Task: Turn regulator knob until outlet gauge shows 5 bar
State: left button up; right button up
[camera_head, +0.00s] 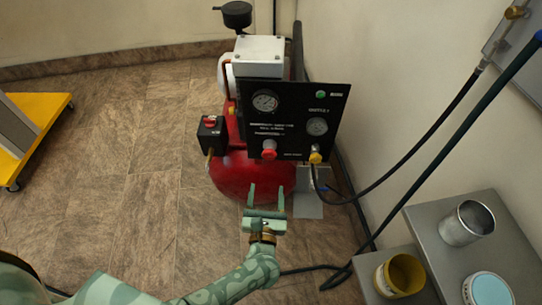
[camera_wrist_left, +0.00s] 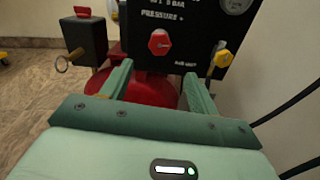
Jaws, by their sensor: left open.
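A black panel (camera_head: 295,92) on the red compressor carries the red regulator knob (camera_head: 269,148), below the left gauge (camera_head: 265,102). The outlet gauge (camera_head: 317,127) is at the panel's right; its reading is too small to tell. The red knob also shows in the left wrist view (camera_wrist_left: 159,41), ahead of and between the fingertips. My left gripper (camera_head: 267,188) is open and empty, in front of and below the panel, apart from the knob. It also shows in the left wrist view (camera_wrist_left: 157,78). My right gripper is not in view.
A yellow-handled valve (camera_head: 315,157) with a black hose is right of the knob. A black box with a red switch (camera_head: 210,122) is at the left. Grey stands with a metal cup (camera_head: 467,222) and yellow can (camera_head: 402,274) are at lower right.

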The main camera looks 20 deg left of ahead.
aim_at(269, 157)
pick_arm(q)
jog(key=x, duration=0.3)
jog(key=b+x, duration=0.1)
jog(key=x, duration=0.3)
jog(key=b+x, duration=0.1)
jog(key=x, duration=0.3)
jog(key=shift+w+a+f, duration=0.1)
jog(key=shift+w+f, duration=0.15)
jog(key=shift+w+a+r+b, duration=0.1)
jog(key=shift+w+a+b, duration=0.1)
jog(key=shift+w+b, duration=0.3)
jog(key=shift+w, duration=0.1)
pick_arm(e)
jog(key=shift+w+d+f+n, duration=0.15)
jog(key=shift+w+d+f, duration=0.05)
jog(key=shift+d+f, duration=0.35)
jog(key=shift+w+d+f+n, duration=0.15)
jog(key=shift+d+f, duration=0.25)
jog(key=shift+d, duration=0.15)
pick_arm(q)
jog(key=c, duration=1)
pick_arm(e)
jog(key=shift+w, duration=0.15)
